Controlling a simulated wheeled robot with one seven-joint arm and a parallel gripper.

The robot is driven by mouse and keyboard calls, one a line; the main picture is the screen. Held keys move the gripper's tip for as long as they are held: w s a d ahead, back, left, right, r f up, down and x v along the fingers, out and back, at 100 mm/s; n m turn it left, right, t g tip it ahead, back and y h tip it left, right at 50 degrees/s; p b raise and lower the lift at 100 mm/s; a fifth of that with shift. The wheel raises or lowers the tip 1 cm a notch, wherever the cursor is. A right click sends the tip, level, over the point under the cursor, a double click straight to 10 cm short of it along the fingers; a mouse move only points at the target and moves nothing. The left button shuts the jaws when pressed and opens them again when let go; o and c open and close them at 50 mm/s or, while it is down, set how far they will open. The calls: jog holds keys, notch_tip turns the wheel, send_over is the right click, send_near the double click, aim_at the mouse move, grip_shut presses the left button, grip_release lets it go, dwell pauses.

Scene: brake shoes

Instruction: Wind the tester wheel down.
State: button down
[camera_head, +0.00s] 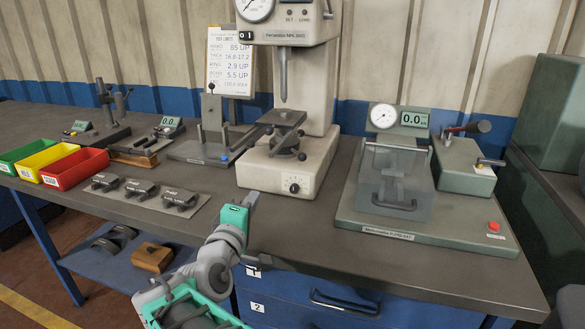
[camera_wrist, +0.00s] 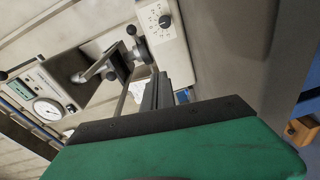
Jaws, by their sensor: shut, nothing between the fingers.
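The hardness tester (camera_head: 316,100) stands upright at the middle of the bench. Its wheel (camera_head: 286,147), a dark hub with ball-ended handles, sits under the dark anvil plate (camera_head: 283,117). The indenter (camera_head: 284,88) hangs above the plate with a clear gap. My gripper (camera_head: 251,198) is shut and empty, in front of the tester base and below the wheel. In the wrist view the shut fingers (camera_wrist: 156,93) point toward the tester, and the wheel's handles (camera_wrist: 135,40) show beyond them, apart from the fingers. The wheel's hub is partly hidden there.
The base's knob (camera_head: 294,188) is close to my gripper. A green-grey machine (camera_head: 440,215) with a clear guard stands right. Several brake shoes (camera_head: 140,190) lie on a grey mat at left. Green, yellow and red bins (camera_head: 75,170) stand farther left. A limits sheet (camera_head: 231,65) stands behind.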

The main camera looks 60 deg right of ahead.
jog(key=s+d+n+h, duration=0.2)
jog(key=s, duration=0.1)
jog(key=shift+r+b, duration=0.1)
jog(key=shift+b, duration=0.2)
jog(key=shift+s+d+r+n, duration=0.15)
jog(key=shift+d+r+n, duration=0.05)
jog(key=shift+n, duration=0.1)
send_near(302, 160)
jog(key=w+d, duration=0.2)
jog(key=w, duration=0.1)
jog(key=w+d, duration=0.1)
jog(key=w, duration=0.1)
jog(key=shift+w+d+f, duration=0.15)
jog(key=shift+w+d, duration=0.05)
jog(key=shift+s+d+r, duration=0.25)
jog(key=shift+s+d, duration=0.25)
jog(key=shift+d, duration=0.25)
jog(key=shift+s+d+r, duration=0.2)
jog(key=shift+s+d, duration=0.3)
jog(key=shift+d, duration=0.2)
jog(key=shift+s+d+r+p, duration=0.2)
jog(key=shift+s+d+p, duration=0.5)
jog(key=shift+p, duration=0.2)
jog(key=shift+f, duration=0.2)
